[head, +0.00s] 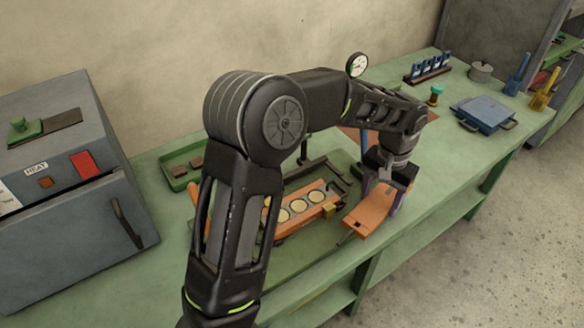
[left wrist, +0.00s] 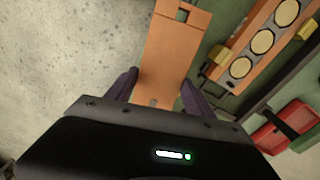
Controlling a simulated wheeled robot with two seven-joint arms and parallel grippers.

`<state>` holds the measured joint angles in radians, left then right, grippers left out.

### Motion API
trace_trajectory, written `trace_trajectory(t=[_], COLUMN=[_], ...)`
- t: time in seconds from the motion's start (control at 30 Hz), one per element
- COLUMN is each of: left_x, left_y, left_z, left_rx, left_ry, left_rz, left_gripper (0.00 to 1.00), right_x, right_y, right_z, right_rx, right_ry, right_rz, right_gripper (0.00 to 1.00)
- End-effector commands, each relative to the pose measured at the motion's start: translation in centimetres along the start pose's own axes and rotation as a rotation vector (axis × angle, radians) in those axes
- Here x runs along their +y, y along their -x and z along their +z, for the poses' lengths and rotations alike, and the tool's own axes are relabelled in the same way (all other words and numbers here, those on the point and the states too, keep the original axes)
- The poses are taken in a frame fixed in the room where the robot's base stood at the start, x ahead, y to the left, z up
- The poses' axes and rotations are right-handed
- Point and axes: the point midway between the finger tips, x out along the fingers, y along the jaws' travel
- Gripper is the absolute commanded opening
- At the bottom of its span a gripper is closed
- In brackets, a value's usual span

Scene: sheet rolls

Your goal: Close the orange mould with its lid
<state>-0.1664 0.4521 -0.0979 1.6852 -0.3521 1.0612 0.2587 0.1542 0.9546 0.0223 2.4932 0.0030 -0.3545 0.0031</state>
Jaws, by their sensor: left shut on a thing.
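The orange mould (head: 307,212) lies open on the bench, with several round pale-yellow fillings in a row. It also shows at upper right in the left wrist view (left wrist: 222,82). My left gripper (head: 382,196) is shut on the orange lid (head: 368,213), a flat bar to the right of the mould and apart from it. In the left wrist view, the purple fingers (left wrist: 159,78) grip the lid's sides near one end; the lid (left wrist: 172,50) has a square hole near its far end. Part of the mould is hidden by my left arm. My right gripper is not in view.
A grey heater (head: 60,200) stands at left. A green tray (head: 178,181) with brown pieces lies behind my arm. A blue flat box (head: 484,113) and a blue-topped rack (head: 430,68) stand at far right. The bench's front edge is close to the lid.

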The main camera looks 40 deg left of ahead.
Motion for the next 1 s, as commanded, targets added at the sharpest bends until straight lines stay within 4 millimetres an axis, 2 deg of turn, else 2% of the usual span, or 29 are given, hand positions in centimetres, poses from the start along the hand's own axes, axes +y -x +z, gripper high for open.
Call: trace_trajectory(t=[0.17,0.27,0.37,0.47,0.6,0.7,0.83,1.0], left_x=[-0.3,-1.5,-3.8,-7.0,-11.7,-14.4,-16.4,-17.0], left_y=[0.3,0.7,1.6,2.6,4.2,5.2,5.8,5.9], left_z=[0.0,0.3,1.1,2.4,5.1,7.0,8.6,9.2], left_rx=[0.003,0.002,0.002,0.000,-0.004,-0.007,-0.009,-0.011], left_ry=[-0.002,-0.013,-0.040,-0.082,-0.155,-0.205,-0.250,-0.270], left_rz=[0.001,0.002,0.004,0.005,0.003,0.000,-0.003,-0.004], left_gripper=[0.00,0.00,0.00,0.00,0.00,0.00,0.00,0.00], right_x=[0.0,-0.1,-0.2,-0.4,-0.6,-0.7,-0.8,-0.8], right_y=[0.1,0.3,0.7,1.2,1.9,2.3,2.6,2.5], right_z=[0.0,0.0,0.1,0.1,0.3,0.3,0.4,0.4], right_rx=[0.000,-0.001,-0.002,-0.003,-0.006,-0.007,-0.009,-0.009], right_ry=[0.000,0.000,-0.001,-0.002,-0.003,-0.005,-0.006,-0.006], right_rz=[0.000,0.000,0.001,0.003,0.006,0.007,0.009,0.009], right_gripper=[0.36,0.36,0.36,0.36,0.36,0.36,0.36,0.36])
